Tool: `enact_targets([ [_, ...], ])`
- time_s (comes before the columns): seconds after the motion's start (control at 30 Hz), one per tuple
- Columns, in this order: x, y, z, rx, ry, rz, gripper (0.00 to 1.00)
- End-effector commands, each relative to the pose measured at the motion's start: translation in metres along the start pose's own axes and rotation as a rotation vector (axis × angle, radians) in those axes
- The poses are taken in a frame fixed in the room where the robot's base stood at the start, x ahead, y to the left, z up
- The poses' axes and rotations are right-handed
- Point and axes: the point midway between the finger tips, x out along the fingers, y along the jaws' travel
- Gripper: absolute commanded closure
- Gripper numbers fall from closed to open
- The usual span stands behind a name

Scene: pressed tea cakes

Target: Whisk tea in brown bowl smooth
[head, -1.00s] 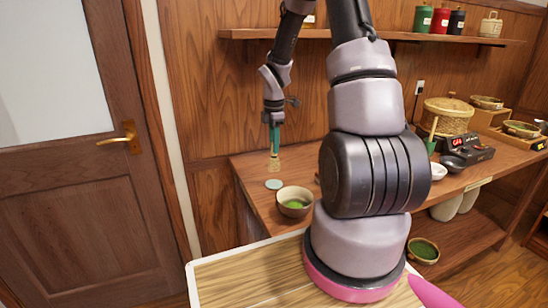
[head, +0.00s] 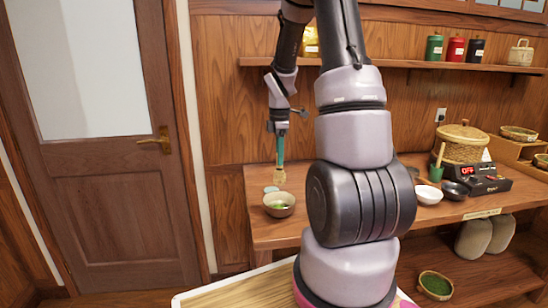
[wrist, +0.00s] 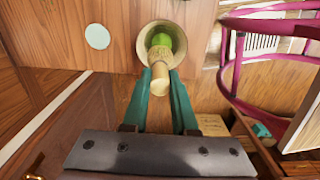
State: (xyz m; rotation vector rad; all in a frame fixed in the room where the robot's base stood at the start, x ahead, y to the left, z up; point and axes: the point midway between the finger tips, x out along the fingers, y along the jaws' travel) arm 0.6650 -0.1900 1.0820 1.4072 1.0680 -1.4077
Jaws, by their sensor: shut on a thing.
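The brown bowl (head: 279,205) stands at the left front of the wooden counter, with green tea inside. It also shows in the wrist view (wrist: 143,40), where the tea is bright green. My gripper (head: 280,157) points down with green fingers, shut on a pale bamboo whisk (head: 281,175). In the wrist view the whisk (wrist: 159,78) sits between the fingertips and overlaps the near part of the bowl.
A pale round disc (head: 270,189) lies beside the bowl. A wall shelf (head: 420,66) runs above.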

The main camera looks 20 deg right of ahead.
Motion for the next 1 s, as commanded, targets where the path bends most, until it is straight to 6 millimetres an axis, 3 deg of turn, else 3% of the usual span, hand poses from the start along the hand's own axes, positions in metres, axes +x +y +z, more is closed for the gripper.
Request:
enact_targets([
  [0.27, 0.011, -0.001, 0.001, 0.006, 0.0, 0.0, 1.0],
  [1.0, 0.071, -0.001, 0.001, 0.007, 0.001, -0.001, 1.0],
])
